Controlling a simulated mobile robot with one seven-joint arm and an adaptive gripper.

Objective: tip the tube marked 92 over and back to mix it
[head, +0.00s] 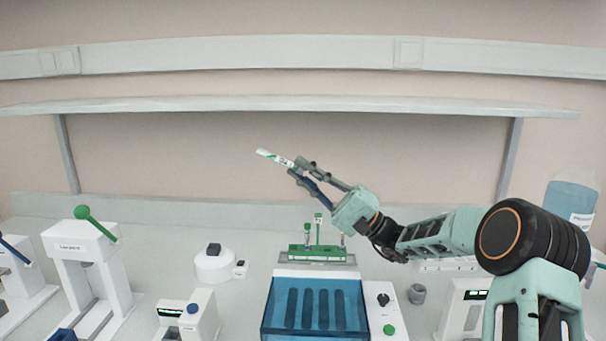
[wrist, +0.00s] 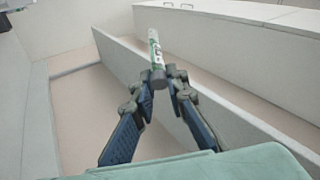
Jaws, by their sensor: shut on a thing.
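A slim white and green tube (head: 275,158) is held high above the bench, tilted close to level, its far end pointing up and left in the head view. My gripper (head: 296,167) is shut on it near its lower right end. The wrist view shows the tube (wrist: 155,58) between the fingertips (wrist: 160,92), with a grey end towards me. The marking on the tube is too small to read. A green rack (head: 300,253) stands on the bench below, with several tubes upright in it.
A device with a clear blue lid (head: 316,306) stands in front of the rack. A white press with a green lever (head: 82,250) is at the left. A shelf (head: 290,105) runs along the wall behind the gripper. A blue container (head: 570,205) is at the right. The air around the tube looks clear.

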